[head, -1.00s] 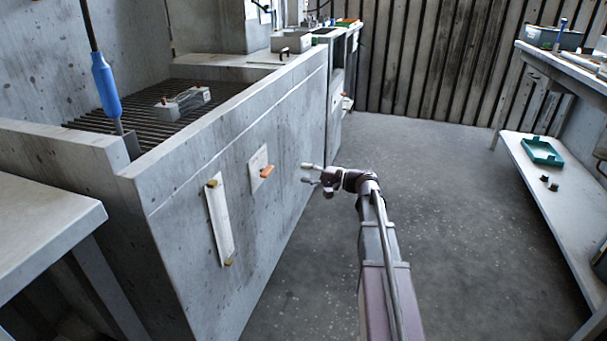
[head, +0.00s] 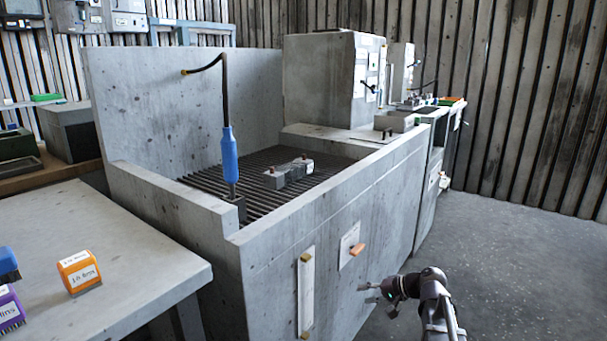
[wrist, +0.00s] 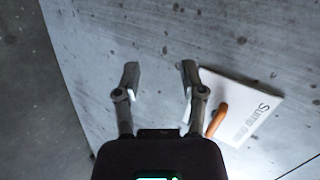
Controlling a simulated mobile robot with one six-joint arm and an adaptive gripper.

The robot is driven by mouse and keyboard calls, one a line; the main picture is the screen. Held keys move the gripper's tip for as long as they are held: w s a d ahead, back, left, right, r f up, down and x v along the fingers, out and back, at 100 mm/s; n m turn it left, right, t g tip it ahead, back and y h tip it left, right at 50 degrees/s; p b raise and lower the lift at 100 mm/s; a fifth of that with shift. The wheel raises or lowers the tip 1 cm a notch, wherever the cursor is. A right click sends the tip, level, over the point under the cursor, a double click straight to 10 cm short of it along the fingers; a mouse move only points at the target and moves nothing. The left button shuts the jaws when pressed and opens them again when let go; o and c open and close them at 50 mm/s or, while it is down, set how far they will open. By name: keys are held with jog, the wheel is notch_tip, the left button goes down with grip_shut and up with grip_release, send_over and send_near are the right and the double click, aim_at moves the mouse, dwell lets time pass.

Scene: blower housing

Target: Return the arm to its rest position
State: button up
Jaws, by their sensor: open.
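My gripper (head: 376,288) is at the lower right of the head view, in front of the concrete tub's front wall (head: 330,240). In the wrist view my gripper (wrist: 160,78) has its two fingers spread apart with nothing between them. Beyond the fingers is the grey speckled wall. In the head view the same plate (head: 349,244) and orange lever (head: 357,249) are on the wall, left of and above the gripper. My arm comes in from the bottom edge.
A white strip (head: 306,290) with tan ends is on the wall. A grey block (head: 289,173) lies on the tub's grate, near a blue-handled hanging tool (head: 230,160). Open floor (head: 520,270) lies right.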

jog(key=shift+s+a+f+n+g+h+p, duration=0.35)
jog(key=shift+s+f+n+g+h+p, duration=0.8)
jog(key=shift+s+h, duration=2.3)
jog(key=shift+s+a+f+n+g+h+p, duration=0.65)
jog(key=shift+s+g+h+p, duration=1)
jog(key=shift+s, duration=3.4)
notch_tip(320, 180, up, 38)
jog(key=p, duration=3.7)
jog(key=shift+w+d+t, duration=0.15)
jog(key=shift+d+t, duration=0.15)
